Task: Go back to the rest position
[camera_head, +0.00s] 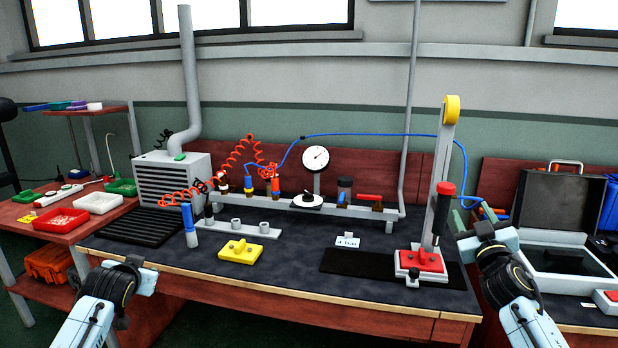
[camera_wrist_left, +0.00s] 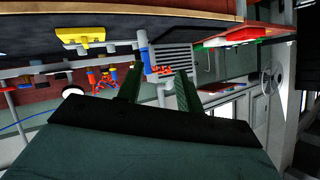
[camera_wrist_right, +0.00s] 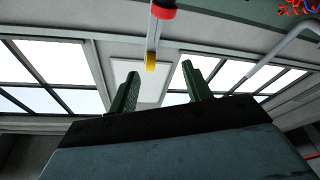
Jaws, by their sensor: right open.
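My right gripper (camera_head: 473,213) is raised at the right end of the workbench, in front of the open grey case. In the right wrist view its two green fingers (camera_wrist_right: 158,70) stand apart with nothing between them. My left arm (camera_head: 105,295) comes in at the lower left, by the front left edge of the bench; its fingers are hard to make out in the head view. In the left wrist view the left gripper's green fingers (camera_wrist_left: 160,85) are apart, and no held object shows between them.
The dark workbench (camera_head: 290,272) carries a yellow block (camera_head: 240,251), a blue-and-white cylinder (camera_head: 190,226), a gauge (camera_head: 316,158) and a red-based press (camera_head: 420,262) close to my right gripper. The open case (camera_head: 567,202) stands right. A red side table (camera_head: 20,212) with trays stands left.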

